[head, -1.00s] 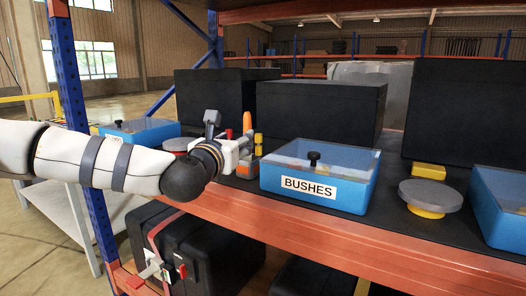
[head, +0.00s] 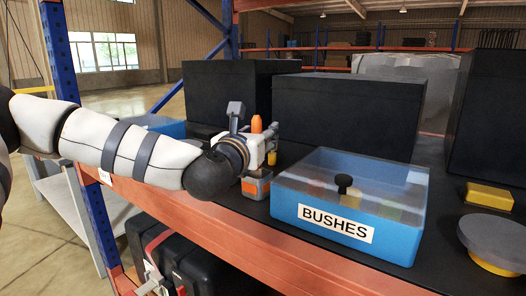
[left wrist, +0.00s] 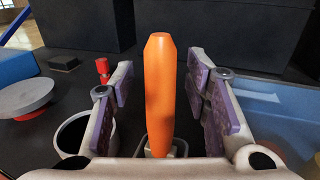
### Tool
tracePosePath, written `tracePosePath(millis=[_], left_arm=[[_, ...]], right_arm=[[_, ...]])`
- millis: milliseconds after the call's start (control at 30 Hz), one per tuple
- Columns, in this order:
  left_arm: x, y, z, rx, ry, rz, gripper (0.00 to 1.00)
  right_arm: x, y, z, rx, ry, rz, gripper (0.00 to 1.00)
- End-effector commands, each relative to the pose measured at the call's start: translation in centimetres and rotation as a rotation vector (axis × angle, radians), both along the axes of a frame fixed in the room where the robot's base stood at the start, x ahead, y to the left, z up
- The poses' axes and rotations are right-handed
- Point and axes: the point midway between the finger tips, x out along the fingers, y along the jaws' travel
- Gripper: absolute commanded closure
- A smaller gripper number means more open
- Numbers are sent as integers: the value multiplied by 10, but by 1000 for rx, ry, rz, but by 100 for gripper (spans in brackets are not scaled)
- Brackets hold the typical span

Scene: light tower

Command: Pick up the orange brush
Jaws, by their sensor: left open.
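The orange brush (left wrist: 160,95) stands upright in the left wrist view, its long handle between the two purple-padded fingers of my left gripper (left wrist: 161,78). There are gaps on both sides of the handle, so the gripper is open around it and not closed on it. The brush's lower end is in a small light holder, partly hidden by the gripper. In the head view only the orange top of the brush (head: 257,124) shows, behind my left gripper (head: 266,148). My right gripper is not in view.
A blue box labelled BUSHES (head: 400,240) with a clear lid stands close to the right of the gripper. Large black boxes (head: 345,115) stand behind. A grey round disc (left wrist: 25,97) lies to the left in the wrist view. The orange shelf beam (head: 215,225) runs along the front.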

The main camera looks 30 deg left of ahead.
Motion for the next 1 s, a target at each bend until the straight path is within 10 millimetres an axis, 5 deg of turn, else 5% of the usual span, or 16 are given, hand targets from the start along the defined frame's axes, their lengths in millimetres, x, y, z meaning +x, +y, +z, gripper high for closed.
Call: tracePosePath(millis=[167, 400, 767, 1000], left_arm=[[0, -1, 0, 0, 0, -1, 57], [0, 0, 0, 0, 1, -1, 100], [0, 0, 1, -1, 5, 0, 100], [-9, -2, 43, -3, -4, -2, 100]], right_arm=[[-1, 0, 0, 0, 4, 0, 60], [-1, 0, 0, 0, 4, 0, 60], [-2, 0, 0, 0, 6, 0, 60], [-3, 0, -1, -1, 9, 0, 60]])
